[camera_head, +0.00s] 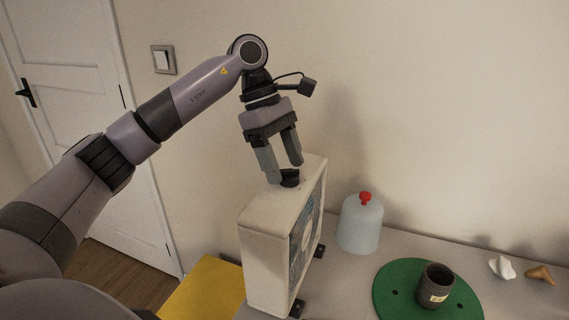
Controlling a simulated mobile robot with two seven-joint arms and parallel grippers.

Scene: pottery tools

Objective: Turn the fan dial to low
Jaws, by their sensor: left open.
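A white box fan (267,235) stands upright on the grey table, its grille (308,225) facing right. Its small dark dial (290,178) sits on the top face. My left gripper (284,172) points down over the fan's top, its two fingers apart on either side of the dial, with the tips close to it. I cannot tell whether the fingers touch the dial. The dial's setting marks are too small to read. My right gripper is not in view.
A translucent bottle with a red cap (360,222) stands right of the fan. A green round board (390,290) bears a dark cup (435,286). White (502,267) and brown (541,274) small pieces lie at the far right. A yellow surface (205,290) lies left of the fan.

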